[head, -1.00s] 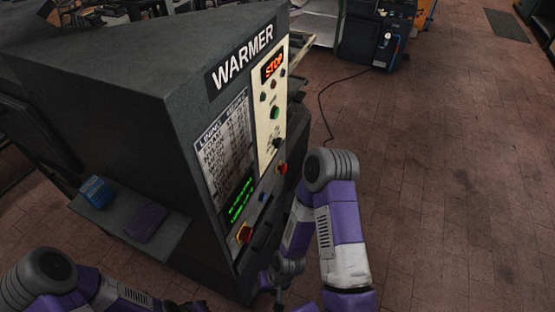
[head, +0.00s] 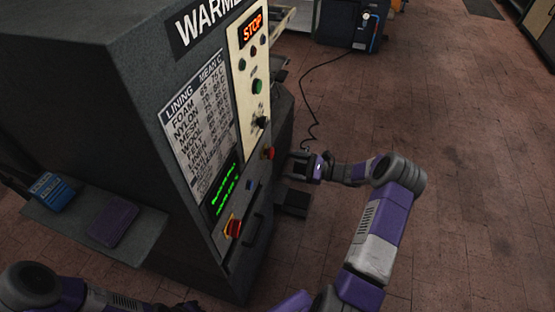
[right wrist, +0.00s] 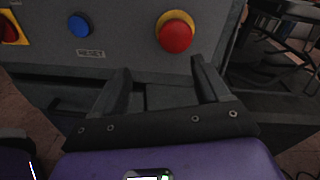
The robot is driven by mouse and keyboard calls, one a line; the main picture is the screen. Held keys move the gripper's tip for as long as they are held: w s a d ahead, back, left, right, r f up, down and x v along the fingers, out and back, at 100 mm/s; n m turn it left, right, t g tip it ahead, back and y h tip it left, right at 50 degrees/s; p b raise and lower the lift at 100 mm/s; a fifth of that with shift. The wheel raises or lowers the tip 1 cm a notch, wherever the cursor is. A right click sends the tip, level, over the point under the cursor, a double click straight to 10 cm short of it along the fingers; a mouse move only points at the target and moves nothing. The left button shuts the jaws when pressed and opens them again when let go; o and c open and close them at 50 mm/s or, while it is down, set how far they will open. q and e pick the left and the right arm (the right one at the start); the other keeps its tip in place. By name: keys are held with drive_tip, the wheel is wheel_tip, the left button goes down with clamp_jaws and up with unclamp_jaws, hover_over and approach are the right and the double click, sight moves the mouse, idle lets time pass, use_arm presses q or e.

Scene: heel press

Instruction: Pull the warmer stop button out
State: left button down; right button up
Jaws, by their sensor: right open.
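The warmer's stop button is a red mushroom cap on a yellow ring (right wrist: 175,33), at the upper right of the right wrist view. It also shows as a small red button (head: 269,153) at the far end of the front panel in the head view. My right gripper (right wrist: 161,72) is open and empty, its two fingers below the button and apart from it. In the head view my right gripper (head: 300,165) is just right of the button, pointing at the panel. Whether the button is in or out cannot be told. My left gripper is out of view.
A blue button (right wrist: 79,25) and a red-and-yellow switch (head: 234,227) are on the same panel. A black handle (head: 252,243) sits below them. A side shelf (head: 75,230) holds a blue box and a purple pad. Open brick floor lies to the right.

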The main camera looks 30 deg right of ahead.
sight(273, 154)
drive_tip(key=shift+t, duration=0.6)
drive_tip(key=w+a, duration=0.1)
drive_tip(key=w, duration=0.1)
drive_tip(key=w+a+r+b, duration=0.1)
drive_tip(key=w, duration=0.3)
drive_tip(key=shift+a+r+b, duration=0.25)
drive_tip(key=shift+a+b, duration=0.1)
drive_tip(key=shift+a, duration=0.05)
drive_tip(key=shift+c, duration=0.2)
